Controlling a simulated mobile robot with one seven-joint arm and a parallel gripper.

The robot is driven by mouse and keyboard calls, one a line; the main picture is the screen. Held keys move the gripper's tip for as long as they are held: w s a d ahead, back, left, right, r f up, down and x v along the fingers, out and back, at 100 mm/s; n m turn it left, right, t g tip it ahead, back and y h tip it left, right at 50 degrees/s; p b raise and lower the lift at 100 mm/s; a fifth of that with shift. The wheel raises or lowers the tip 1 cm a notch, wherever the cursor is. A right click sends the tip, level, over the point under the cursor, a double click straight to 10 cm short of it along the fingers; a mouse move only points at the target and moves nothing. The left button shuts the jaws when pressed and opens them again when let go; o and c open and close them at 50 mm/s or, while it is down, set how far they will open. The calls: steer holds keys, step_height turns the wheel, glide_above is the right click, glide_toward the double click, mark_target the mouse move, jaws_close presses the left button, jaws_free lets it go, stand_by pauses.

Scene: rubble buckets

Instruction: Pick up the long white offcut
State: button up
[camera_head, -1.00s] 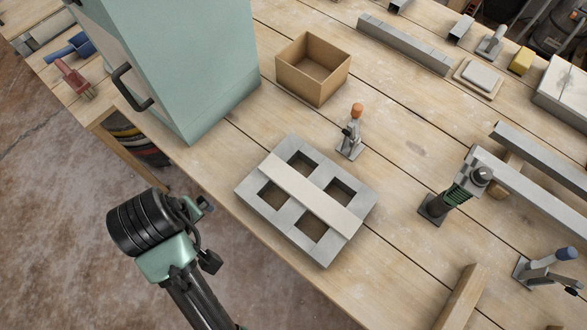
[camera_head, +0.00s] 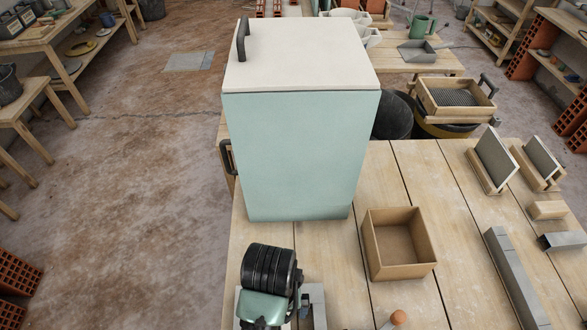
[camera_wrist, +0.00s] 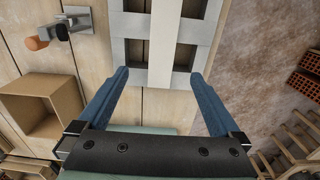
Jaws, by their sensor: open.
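The long white offcut (camera_wrist: 164,40) lies flat across a grey frame with square openings (camera_wrist: 204,30) in the wrist view. It runs up the picture along the frame's middle bar. My gripper (camera_wrist: 160,74) is open and empty, its two blue fingers spread wide, with one fingertip on each side of the offcut's line in the picture. I cannot tell how high the fingertips are above it. In the head view my arm hides the offcut, and only part of the grey frame (camera_head: 318,304) shows beside it.
A tall pale green cabinet (camera_head: 292,150) stands behind my arm. An open cardboard box (camera_head: 400,262) is right of it, also in the wrist view (camera_wrist: 42,118). An orange-knobbed clamp (camera_wrist: 58,32) stands near the frame. A grey bar (camera_head: 515,280) lies at the right.

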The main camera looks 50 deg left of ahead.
steer(key=f, duration=0.6)
steer(key=shift+s+a+f, duration=0.1)
steer(key=shift+s+f, duration=0.1)
steer(key=shift+f, duration=0.15)
steer(key=shift+a+f+p, duration=0.1)
steer(key=shift+f+p, duration=0.5)
steer(key=shift+f, duration=2.45)
steer(key=c, duration=1.6)
